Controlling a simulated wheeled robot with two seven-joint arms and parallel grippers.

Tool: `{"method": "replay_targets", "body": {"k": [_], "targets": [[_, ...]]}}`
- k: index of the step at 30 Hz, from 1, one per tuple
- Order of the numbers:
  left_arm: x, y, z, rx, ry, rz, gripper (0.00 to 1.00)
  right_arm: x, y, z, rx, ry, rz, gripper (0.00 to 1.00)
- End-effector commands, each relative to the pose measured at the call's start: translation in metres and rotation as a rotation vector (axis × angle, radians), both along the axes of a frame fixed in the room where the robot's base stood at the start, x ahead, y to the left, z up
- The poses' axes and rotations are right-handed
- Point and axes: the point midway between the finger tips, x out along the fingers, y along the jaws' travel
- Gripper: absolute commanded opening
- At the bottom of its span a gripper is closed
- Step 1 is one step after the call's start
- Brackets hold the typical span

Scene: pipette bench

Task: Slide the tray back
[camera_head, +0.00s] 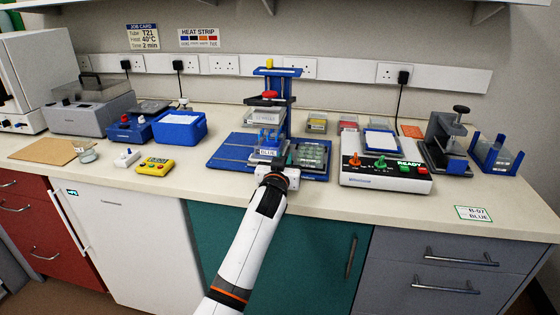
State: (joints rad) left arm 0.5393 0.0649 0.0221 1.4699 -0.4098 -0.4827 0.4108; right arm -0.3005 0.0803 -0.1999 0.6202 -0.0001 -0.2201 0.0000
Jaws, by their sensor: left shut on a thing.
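A blue stand (284,95) with a red part and a yellow top rises at the middle of the bench. Its wide blue base (228,152) lies flat on the worktop. On the base is a tray (268,155) with blue holders and a label reading BLUE, beside a clear multi-well plate (312,154). My left gripper (281,168) is at the front edge of the tray, low over the base, and is shut on the tray. The fingertips are small and partly hidden by the wrist. My right gripper is not in view.
A white control box (385,180) reading READY stands right of the base, with a clamp device (447,145) beyond. A blue bin (180,128) and yellow box (155,166) stand left. The front strip of worktop is mostly clear.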

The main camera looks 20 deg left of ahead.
Motion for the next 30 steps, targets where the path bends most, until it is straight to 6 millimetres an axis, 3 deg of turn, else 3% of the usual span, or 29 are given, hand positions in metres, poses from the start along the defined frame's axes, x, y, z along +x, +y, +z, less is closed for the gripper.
{"method": "replay_targets", "body": {"k": [1, 5, 17, 30], "targets": [[0.0, -0.003, 0.0, -0.003, 0.001, -0.006, 0.21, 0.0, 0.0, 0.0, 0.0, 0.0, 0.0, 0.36], [0.0, -0.003, 0.0, -0.002, 0.0, -0.006, 0.42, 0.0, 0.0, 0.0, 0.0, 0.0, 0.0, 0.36], [-0.006, -0.003, -0.001, -0.001, 0.002, -0.004, 0.42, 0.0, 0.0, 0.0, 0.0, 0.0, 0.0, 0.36], [-0.08, -0.023, -0.002, -0.003, 0.001, -0.006, 0.42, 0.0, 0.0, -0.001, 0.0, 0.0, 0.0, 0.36]]}}
